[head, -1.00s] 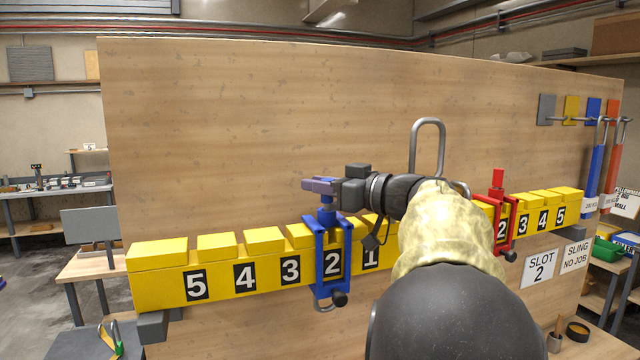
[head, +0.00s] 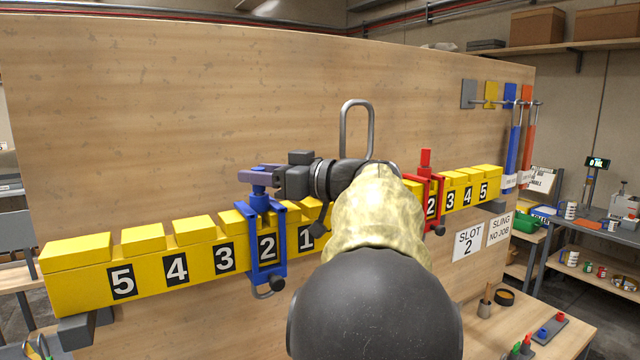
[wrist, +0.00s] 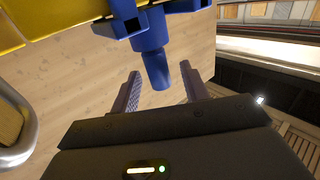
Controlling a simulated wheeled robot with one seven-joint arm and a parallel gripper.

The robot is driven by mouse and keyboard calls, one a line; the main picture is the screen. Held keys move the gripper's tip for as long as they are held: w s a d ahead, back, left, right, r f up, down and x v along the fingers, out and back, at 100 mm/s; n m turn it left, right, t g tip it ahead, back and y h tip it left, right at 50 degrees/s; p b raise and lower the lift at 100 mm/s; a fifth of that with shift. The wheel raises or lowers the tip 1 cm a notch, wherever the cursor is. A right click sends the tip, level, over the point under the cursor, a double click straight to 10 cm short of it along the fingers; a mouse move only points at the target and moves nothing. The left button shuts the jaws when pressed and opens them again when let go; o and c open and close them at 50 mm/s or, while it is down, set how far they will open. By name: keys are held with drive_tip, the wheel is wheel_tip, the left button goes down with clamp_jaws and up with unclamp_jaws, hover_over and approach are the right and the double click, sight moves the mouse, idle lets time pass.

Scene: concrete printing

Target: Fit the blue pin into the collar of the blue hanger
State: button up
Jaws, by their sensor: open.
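The blue hanger (head: 268,250) hangs on the yellow beam at the left plate marked 2. The blue pin (head: 259,190) stands upright at its top, in or on the collar. How deep it sits is hidden. In the wrist view the pin (wrist: 156,66) points out from the hanger (wrist: 148,32) towards the space between my fingers. My gripper (head: 258,173) is at the pin's top. The wrist view shows its two purple fingers (wrist: 160,85) apart, with the pin's end between them and gaps on both sides.
The yellow beam (head: 95,250) has numbered plates and runs along a wooden panel (head: 180,110). A metal loop (head: 356,130) rises behind my arm. A red hanger (head: 437,205) with a red pin (head: 426,160) is to the right. Blue and orange slings hang at the far right.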

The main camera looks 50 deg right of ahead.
drive_tip(key=b+v, duration=0.4)
drive_tip(key=v, duration=1.1)
drive_tip(key=shift+w, duration=0.15)
